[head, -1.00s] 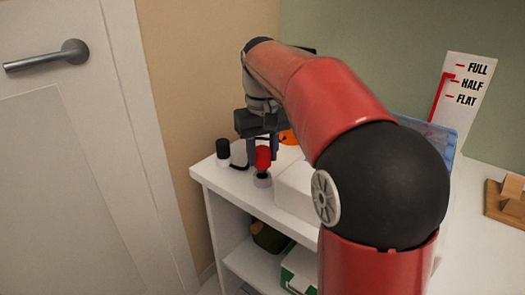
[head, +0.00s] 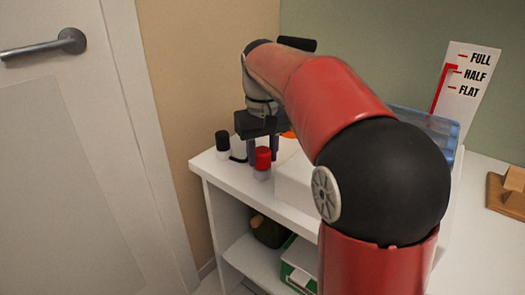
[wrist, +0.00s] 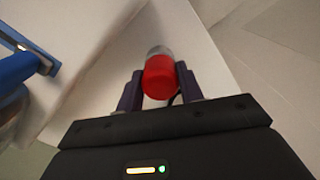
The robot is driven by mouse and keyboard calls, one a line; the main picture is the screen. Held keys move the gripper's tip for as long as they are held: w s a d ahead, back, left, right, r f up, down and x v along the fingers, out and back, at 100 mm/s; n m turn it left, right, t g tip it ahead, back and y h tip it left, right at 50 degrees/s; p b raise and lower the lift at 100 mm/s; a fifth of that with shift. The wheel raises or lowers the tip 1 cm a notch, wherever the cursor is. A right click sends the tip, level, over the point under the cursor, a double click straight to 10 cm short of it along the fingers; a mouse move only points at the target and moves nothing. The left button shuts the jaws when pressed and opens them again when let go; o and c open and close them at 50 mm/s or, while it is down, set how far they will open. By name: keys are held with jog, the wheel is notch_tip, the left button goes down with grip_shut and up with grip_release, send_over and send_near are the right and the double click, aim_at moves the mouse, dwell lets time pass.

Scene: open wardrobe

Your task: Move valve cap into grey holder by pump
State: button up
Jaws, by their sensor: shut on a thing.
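The red valve cap (head: 263,156) stands at the front left corner of the white shelf top, directly over a short grey holder (head: 262,174). In the wrist view the red cap (wrist: 160,78) sits between my two dark fingers, with the grey holder (wrist: 157,50) just beyond it. My gripper (wrist: 160,88) is shut on the cap; it also shows in the head view (head: 263,147), pointing down. The cap looks upright and lined up with the holder. I cannot tell how deep it sits. I cannot clearly identify the pump.
A white box (head: 293,182) is close on the right. A blue part (wrist: 22,72) is at the wrist view's left. The shelf's front edge is near.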

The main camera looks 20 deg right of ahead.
aim_at(263, 151)
jog(key=shift+f, duration=0.3)
jog(key=o, duration=1.1)
jog(key=shift+o, duration=0.2)
jog(key=shift+r, duration=0.15)
notch_tip(263, 151, up, 8)
jog(key=shift+f+p, duration=0.2)
jog(key=shift+p, duration=0.55)
jog(key=shift+s, duration=0.1)
